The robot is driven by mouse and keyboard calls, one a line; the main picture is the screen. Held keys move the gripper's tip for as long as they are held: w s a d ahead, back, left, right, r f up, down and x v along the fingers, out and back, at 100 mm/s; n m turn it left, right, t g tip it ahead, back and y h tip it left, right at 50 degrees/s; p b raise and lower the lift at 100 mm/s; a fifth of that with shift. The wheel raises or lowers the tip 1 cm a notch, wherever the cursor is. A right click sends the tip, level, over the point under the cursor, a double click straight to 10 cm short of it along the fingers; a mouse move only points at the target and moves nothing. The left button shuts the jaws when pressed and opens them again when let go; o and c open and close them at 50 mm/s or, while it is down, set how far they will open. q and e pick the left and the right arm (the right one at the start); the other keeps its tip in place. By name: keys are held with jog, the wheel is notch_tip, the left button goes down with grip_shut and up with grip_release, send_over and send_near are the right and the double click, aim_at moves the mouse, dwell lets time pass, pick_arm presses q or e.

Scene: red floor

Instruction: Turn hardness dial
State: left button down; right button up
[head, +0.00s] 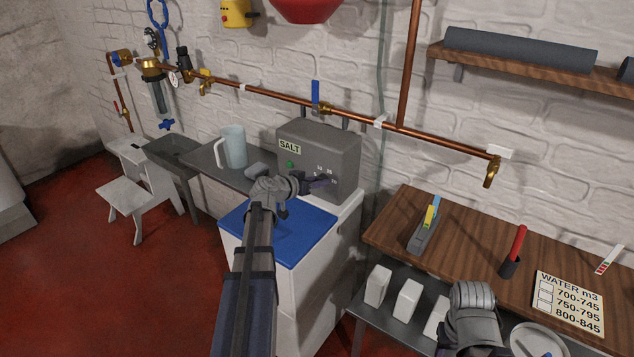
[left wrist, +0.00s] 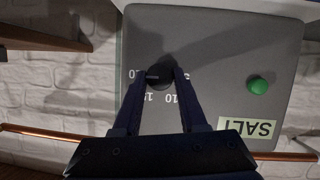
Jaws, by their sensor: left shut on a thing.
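The grey softener head (head: 318,146) has a SALT label (head: 290,146), a green button (head: 291,164) and a dark round dial with printed numbers around it. My left gripper (head: 326,181) reaches its front from the left. In the left wrist view the black dial (left wrist: 159,73) sits between the two fingertips, and the gripper (left wrist: 161,80) is shut on it. The numbers 10 and 15 show beside the fingers; others are partly covered. The green button (left wrist: 258,86) is clear of the fingers. My right arm shows at the bottom right in the head view; its fingertips cannot be made out.
A blue lid (head: 285,238) lies below the softener head. A pale jug (head: 233,147) stands left of it. A copper pipe (head: 270,97) runs along the wall above. A wooden bench (head: 470,235) with a water card (head: 569,302) is at right.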

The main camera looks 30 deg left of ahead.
dwell(0.4)
pick_arm(q)
jog(key=shift+a+f+n+h+b, duration=0.2)
jog(key=shift+n+h+b, duration=0.55)
jog(key=shift+n, duration=0.45)
jog(key=shift+f+n+h+b, duration=0.1)
jog(key=shift+n+h+b, duration=0.55)
jog(key=shift+n, duration=0.25)
jog(key=n+t+h+b, duration=0.1)
jog(key=n+b, duration=0.1)
jog(key=shift+a+f+n+h, duration=0.1)
jog(key=shift+n+h, duration=0.2)
jog(key=shift+n, duration=0.1)
jog(key=shift+n+h+b, duration=0.3)
jog(key=shift+n+b, duration=0.3)
jog(key=shift+n, duration=0.1)
jog(key=shift+t, duration=0.3)
jog(key=shift+c, duration=2.2)
grip_release()
